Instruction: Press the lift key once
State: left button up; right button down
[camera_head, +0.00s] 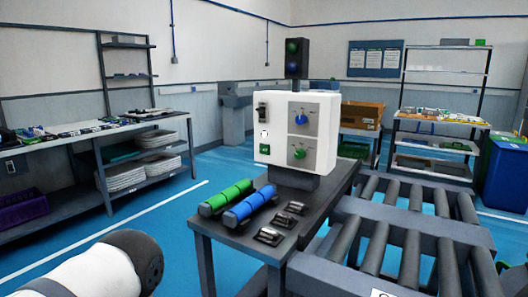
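A white control box (288,167) stands on a dark table (213,221) near the middle of the view. Its left face carries a black switch (262,112), a small pale key (264,133) and a green key (264,149). Its right panel has a blue knob (300,119) and a green knob (299,154). The labels are too small to read, so I cannot tell which one is the lift key. A white and black part of my arm shows at the lower left, well short of the box. Neither gripper is in view.
A green roll (227,195) and a blue roll (250,206) lie before the box, beside several small dark metal pieces (270,236). A roller conveyor (390,243) is on the right. A signal light (296,58) rises behind the box. Blue floor at left is clear.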

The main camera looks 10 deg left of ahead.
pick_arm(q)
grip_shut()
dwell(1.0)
